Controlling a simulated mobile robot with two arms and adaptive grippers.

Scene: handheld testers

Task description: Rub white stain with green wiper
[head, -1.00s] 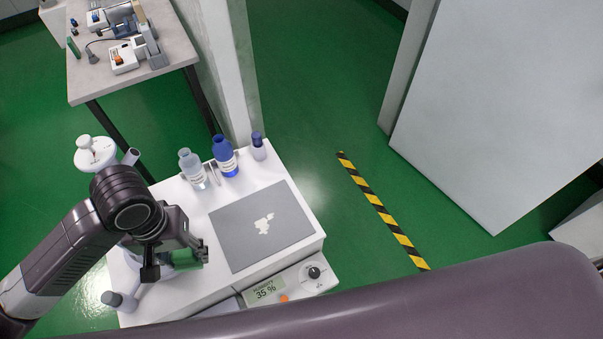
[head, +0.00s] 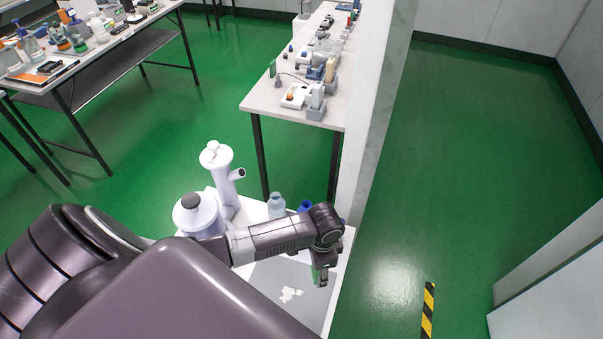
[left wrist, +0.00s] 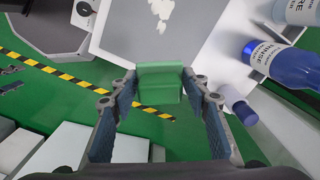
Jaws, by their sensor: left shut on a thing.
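My left gripper (head: 320,272) is shut on the green wiper (head: 314,274). In the left wrist view the wiper (left wrist: 158,83) sits between the two fingertips. The white stain (head: 290,294) is an irregular patch on the grey mat (head: 262,284). The wiper is to the right of and beyond the stain in the head view. The stain (left wrist: 162,10) also shows at the top of the left wrist view, apart from the wiper. I cannot tell whether the wiper touches the mat. My right gripper is not in view.
A clear bottle (head: 276,206) and a blue bottle (head: 305,206) stand behind the mat, partly hidden by my left arm. White lab equipment (head: 222,175) stands at left.

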